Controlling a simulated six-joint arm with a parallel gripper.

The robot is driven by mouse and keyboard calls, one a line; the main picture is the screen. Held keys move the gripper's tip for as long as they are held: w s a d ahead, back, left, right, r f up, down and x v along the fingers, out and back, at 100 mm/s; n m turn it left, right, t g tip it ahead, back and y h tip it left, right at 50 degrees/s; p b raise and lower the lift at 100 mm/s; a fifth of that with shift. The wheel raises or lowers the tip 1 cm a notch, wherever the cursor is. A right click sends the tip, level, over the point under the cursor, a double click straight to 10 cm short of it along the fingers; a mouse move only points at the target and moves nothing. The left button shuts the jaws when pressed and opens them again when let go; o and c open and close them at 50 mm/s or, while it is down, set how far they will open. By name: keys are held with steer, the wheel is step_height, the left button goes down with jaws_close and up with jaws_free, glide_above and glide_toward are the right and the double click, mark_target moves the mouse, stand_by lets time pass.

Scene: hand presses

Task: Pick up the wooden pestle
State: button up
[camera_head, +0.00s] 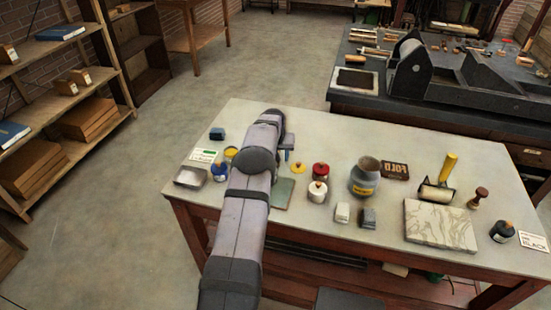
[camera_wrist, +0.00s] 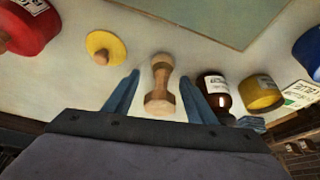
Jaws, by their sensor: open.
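The wooden pestle (camera_wrist: 161,88) shows in the wrist view as a pale, waisted wooden piece on the light tabletop. It lies between the two blue fingers of my gripper (camera_wrist: 159,76), which are spread apart with a visible gap on each side. In the head view my gripper (camera_head: 288,147) is over the left part of the table, partly hidden by my arm. I cannot make out the pestle there, as my arm covers that area.
A brown bottle (camera_wrist: 214,92) stands close beside the right finger. A yellow lid (camera_wrist: 105,47) and a red jar (camera_wrist: 28,25) are to the left, a yellow jar (camera_wrist: 261,92) to the right. The table (camera_head: 325,130) has free room toward its back.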

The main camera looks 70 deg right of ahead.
steer(key=c, duration=1.1)
steer(key=shift+c, duration=0.2)
steer(key=shift+r, duration=0.15)
step_height(320, 180, up, 10)
steer(key=shift+f+b, duration=0.15)
steer(key=shift+b, duration=0.8)
steer(key=w+a+h+p, duration=0.1)
steer(key=w+p, duration=0.2)
steer(key=w, duration=0.5)
steer(key=w+a+r+g+h+p, duration=0.1)
steer(key=w+p, duration=0.3)
steer(key=w, duration=0.5)
steer(key=shift+w+r+h, duration=0.15)
steer(key=shift+r+h, duration=0.1)
steer(key=shift+h, duration=0.05)
